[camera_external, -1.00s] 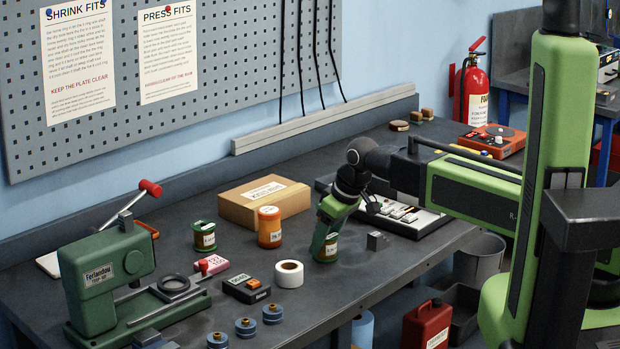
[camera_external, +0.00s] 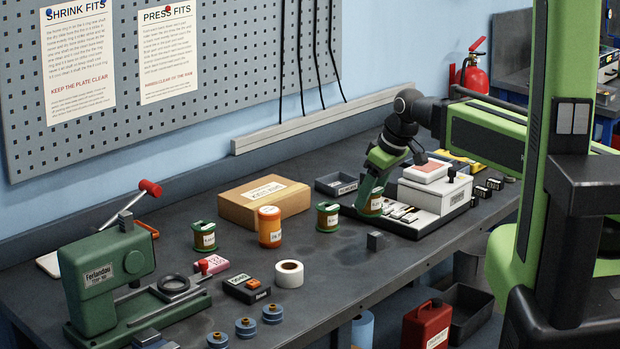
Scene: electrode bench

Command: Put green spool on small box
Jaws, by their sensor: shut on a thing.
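My gripper (camera_external: 372,196) is shut on a green-ended spool (camera_external: 375,206) with a brown winding and a pale label, partly hidden by the fingers. It shows at the left end of the white device, a little tilted; I cannot tell whether it touches anything below. A second green spool (camera_external: 328,217) stands upright on the bench to its left. A third green spool (camera_external: 204,236) stands farther left. A brown cardboard box (camera_external: 250,207) with a white label lies closed behind the orange spool, its top clear.
An orange spool (camera_external: 270,228) stands before the cardboard box. A white device (camera_external: 425,195), a grey tray (camera_external: 336,184), a tape roll (camera_external: 289,274) and a green press (camera_external: 108,275) stand on the bench.

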